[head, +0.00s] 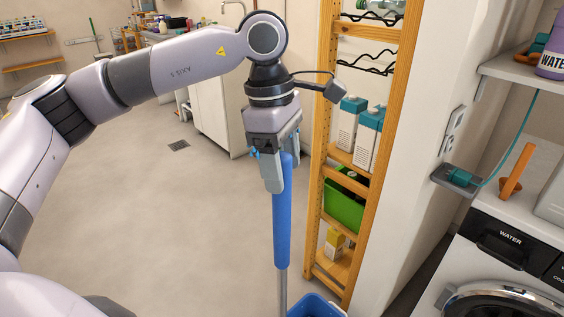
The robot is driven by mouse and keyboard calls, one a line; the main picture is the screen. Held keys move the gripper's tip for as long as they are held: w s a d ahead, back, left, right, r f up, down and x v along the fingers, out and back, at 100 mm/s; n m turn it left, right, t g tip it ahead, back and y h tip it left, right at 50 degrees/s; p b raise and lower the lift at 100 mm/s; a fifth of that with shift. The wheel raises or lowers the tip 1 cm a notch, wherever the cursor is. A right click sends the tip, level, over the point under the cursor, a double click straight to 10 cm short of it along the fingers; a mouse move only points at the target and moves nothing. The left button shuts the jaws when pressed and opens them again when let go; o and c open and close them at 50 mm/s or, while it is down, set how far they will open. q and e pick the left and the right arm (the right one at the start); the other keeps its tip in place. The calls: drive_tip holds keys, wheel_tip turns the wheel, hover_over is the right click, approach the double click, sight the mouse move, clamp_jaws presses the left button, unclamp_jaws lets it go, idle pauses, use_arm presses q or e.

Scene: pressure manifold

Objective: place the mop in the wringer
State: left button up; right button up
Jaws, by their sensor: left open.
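The mop shows as a blue handle (282,230) with a grey shaft below it. It stands nearly upright in the middle of the head view, and its lower end is out of frame. My left gripper (282,172) points down at the handle's top, which lies between or just behind its fingers. The gripper is open; I cannot tell whether a finger touches the handle. Part of a blue bucket (316,306) shows at the bottom edge, beside the shaft. I cannot make out a wringer. My right gripper is not in view.
A wooden shelf rack (398,75) with cartons and a green bin (345,207) stands close to the right of the mop. A washing machine (500,290) is at the lower right. A white cabinet (215,112) stands behind. The floor (170,215) to the left is clear.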

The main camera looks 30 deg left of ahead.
use_arm(q)
drive_tip(key=r, duration=0.4)
drive_tip(key=a+r, duration=0.1)
drive_tip(key=r, duration=0.7)
drive_tip(key=shift+s+a+r, duration=0.1)
drive_tip(key=shift+a, duration=0.25)
